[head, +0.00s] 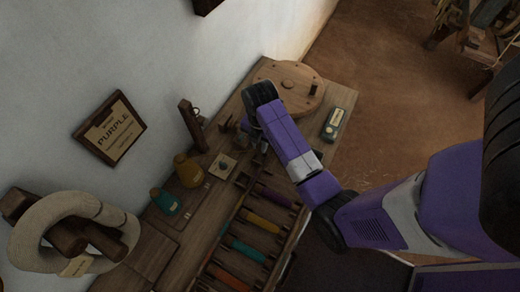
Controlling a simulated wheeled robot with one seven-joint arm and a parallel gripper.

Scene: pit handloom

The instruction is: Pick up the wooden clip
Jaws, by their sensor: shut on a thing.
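My arm reaches in from the right, and its end is over the wooden bench (165,240) in front of the wall. My gripper (246,136) is low by the bench top, left of the round wooden wheel, and is partly hidden by my own wrist. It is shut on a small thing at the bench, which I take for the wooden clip. The clip itself is too small and dark here to make out clearly. I cannot tell whether it touches the bench.
A round wooden wheel (290,85) and a small labelled box (333,124) are at the far end. A yellow cone (187,170), a teal cone (164,202) and a pale square card (222,167) are nearer. A rack of coloured bobbins (262,222) runs along the front.

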